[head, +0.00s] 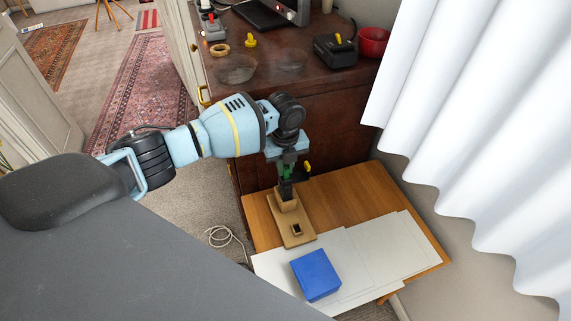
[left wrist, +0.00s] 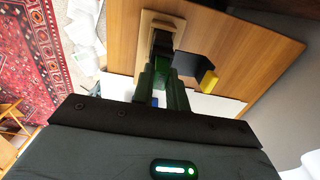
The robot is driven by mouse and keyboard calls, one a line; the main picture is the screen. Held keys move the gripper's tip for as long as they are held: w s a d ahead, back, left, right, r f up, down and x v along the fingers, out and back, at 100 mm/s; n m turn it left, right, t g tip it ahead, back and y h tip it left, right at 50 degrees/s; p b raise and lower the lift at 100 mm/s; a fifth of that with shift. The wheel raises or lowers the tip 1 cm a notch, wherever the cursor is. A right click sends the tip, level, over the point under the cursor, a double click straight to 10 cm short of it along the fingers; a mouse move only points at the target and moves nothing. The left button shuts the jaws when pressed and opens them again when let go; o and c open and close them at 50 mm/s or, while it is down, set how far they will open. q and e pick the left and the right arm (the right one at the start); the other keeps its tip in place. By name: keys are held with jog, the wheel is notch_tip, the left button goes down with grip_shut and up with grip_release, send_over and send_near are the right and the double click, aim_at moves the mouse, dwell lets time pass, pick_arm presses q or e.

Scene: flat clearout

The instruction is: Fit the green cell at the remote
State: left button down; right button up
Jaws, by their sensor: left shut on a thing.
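My left gripper (head: 286,190) comes down from the left over the small wooden table and is shut on the green cell. In the left wrist view, the green cell (left wrist: 160,73) shows between the fingers; they hide most of it. A tan wooden piece, seemingly the remote (head: 301,241), lies on the table under the gripper, with a raised block at its far end and a dark square opening nearer me. The fingertips are at the raised block; I cannot tell whether the cell is inside it. My right gripper is not in view.
A black piece with a yellow part (left wrist: 209,82) is close beside the fingers. A blue box (head: 315,275) stands on white sheets (head: 385,248) on the table. The brown cabinet (head: 290,85) behind carries a black device (head: 336,50) and a red bowl (head: 373,42). A white curtain hangs right.

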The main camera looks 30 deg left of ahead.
pick_arm(q)
jog(key=shift+f, duration=0.7)
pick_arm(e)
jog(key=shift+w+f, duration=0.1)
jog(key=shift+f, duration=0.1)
pick_arm(q)
jog(key=c, duration=1.5)
grip_release()
jog(key=shift+o, duration=0.9)
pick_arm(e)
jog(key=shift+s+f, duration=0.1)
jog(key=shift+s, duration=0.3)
pick_arm(q)
notch_tip(320, 180, up, 8)
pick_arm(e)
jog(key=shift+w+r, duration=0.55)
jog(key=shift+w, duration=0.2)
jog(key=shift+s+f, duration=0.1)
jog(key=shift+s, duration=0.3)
